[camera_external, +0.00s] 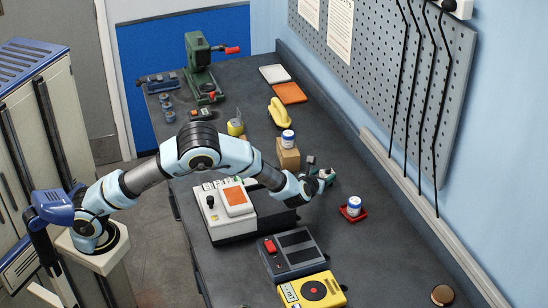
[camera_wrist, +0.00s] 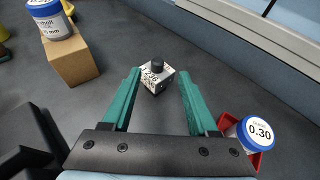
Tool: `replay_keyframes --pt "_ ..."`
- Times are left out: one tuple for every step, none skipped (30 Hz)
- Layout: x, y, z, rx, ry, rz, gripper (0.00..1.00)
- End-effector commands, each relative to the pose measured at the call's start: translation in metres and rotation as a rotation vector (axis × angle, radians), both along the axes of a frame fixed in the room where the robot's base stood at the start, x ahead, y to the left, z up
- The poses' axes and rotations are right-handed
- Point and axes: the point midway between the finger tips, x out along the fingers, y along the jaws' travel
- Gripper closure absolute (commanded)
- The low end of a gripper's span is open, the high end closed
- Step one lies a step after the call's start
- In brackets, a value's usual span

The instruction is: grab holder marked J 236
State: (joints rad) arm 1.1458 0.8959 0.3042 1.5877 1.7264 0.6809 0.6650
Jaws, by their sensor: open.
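A small speckled white block with a black knob on top, the holder (camera_wrist: 157,78), stands on the dark bench in the wrist view. Dark characters that look like 236 run along its face; I cannot read the rest clearly. My gripper (camera_wrist: 159,88) is open, with its two teal fingers apart and the holder showing between and just beyond their tips. Nothing is held. In the external view my gripper (camera_external: 325,176) is low over the bench, right of the white instrument. The holder is hard to make out there.
A labelled tub (camera_wrist: 50,20) stands on a cardboard block (camera_wrist: 72,60) at upper left. A tub marked 0.30 (camera_wrist: 254,133) sits in a red tray (camera_wrist: 228,122) at right. A white instrument (camera_external: 228,212) and a dark device (camera_external: 292,254) stand nearby. The wall ledge (camera_external: 430,215) runs along the right.

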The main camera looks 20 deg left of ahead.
Motion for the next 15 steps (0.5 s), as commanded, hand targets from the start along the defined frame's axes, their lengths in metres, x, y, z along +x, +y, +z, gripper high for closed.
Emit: replay_keyframes --pt "0.003 0.0 -0.001 -0.001 0.0 0.0 0.41" --pt "0.005 0.0 -0.001 -0.001 0.0 0.0 0.41" --pt "0.007 0.0 -0.002 -0.001 0.0 0.0 0.41" --pt "0.009 0.0 -0.002 -0.001 0.0 0.001 0.41" --pt "0.012 0.001 -0.002 -0.001 0.001 0.001 0.41" --pt "0.017 0.001 -0.002 0.0 0.0 0.002 0.41" --pt "0.021 0.002 -0.002 -0.001 0.001 0.003 0.41" --pt "0.026 0.002 -0.003 -0.001 0.001 0.004 0.41" --pt "0.032 0.003 -0.004 -0.002 0.001 0.004 0.41" --pt "0.037 0.003 -0.006 -0.001 0.002 0.004 0.41" --pt "0.04 0.002 -0.008 -0.001 0.002 0.003 0.41" --pt "0.045 0.002 -0.011 -0.001 0.002 0.003 0.41" --pt "0.048 0.002 -0.012 -0.001 0.001 0.003 0.41" --pt "0.051 0.001 -0.013 -0.001 0.001 0.002 0.41" --pt "0.053 0.001 -0.015 -0.002 0.001 0.001 0.41"
